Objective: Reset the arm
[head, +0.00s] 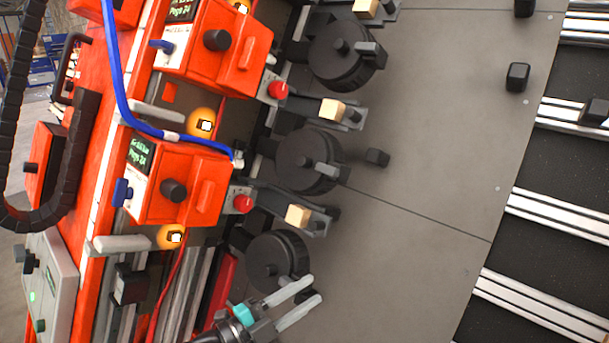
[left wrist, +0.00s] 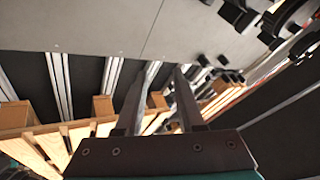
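My left gripper (head: 313,290) is at the bottom centre of the head view, with its two pale fingers apart and nothing between them. It is beside the lowest black round disc (head: 273,258), above the grey plate; I cannot tell whether it touches the disc. In the left wrist view the two dark fingers (left wrist: 167,70) also stand apart and empty, pointing toward the grey plate and rails. My right gripper is in neither view.
Orange machine units (head: 180,180) with red knobs and a blue hose (head: 120,85) stand at the left. The grey plate (head: 430,130) is mostly clear, with small black blocks (head: 517,77). Metal rails (head: 545,300) lie at the right. A wooden pallet (left wrist: 75,135) shows in the wrist view.

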